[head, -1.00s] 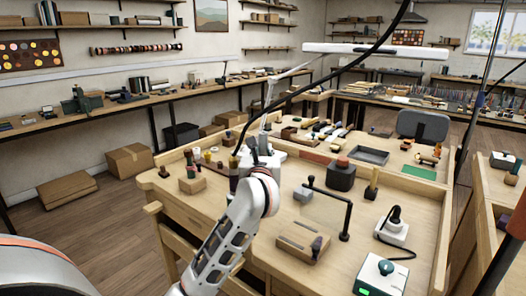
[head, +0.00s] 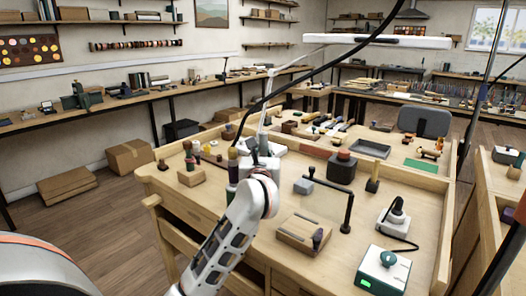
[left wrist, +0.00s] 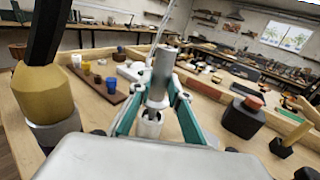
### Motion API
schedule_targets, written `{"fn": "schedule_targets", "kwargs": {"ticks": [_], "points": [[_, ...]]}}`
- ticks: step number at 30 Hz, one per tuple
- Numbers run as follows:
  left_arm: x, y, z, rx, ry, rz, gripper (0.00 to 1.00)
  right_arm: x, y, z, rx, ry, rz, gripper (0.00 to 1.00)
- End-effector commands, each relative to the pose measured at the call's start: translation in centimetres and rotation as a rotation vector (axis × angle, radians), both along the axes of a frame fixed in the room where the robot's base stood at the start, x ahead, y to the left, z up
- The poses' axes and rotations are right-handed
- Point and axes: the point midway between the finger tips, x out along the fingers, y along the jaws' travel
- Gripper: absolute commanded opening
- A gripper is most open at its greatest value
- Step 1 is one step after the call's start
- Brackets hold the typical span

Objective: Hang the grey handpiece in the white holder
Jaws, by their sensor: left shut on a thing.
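My left gripper (head: 262,158) is over the left part of the bench. In the left wrist view its teal fingers (left wrist: 155,108) are shut on a grey cylinder, which looks like the handpiece (left wrist: 162,72). The handpiece stands nearly upright, and its top shows above the gripper in the head view (head: 264,141). A white base with a dark upright part, which looks like the white holder (head: 391,229), stands at the right of the bench, well apart from the gripper. The fingers hide part of the handpiece. My right gripper is not in view.
A dark post with a yellow collar (left wrist: 45,95) stands close left of the gripper. A black angled stand (head: 348,212), a wooden block (head: 297,236) and a green-and-white control box (head: 382,271) lie between or near gripper and holder. A black cable hangs overhead.

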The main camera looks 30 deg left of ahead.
Motion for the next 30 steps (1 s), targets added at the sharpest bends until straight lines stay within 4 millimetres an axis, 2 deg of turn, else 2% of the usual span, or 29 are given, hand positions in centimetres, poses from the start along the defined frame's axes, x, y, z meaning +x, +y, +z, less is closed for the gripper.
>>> {"fn": "schedule_targets", "kwargs": {"ticks": [8,24,30], "points": [[0.0,0.0,-0.4,0.001,-0.002,0.001,0.0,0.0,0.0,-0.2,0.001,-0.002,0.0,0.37],[0.0,0.0,-2.9,-0.001,0.0,0.005,0.0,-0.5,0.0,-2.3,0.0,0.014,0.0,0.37],[0.0,0.0,-3.0,0.0,-0.001,0.006,0.0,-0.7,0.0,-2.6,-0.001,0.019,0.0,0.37]]}}
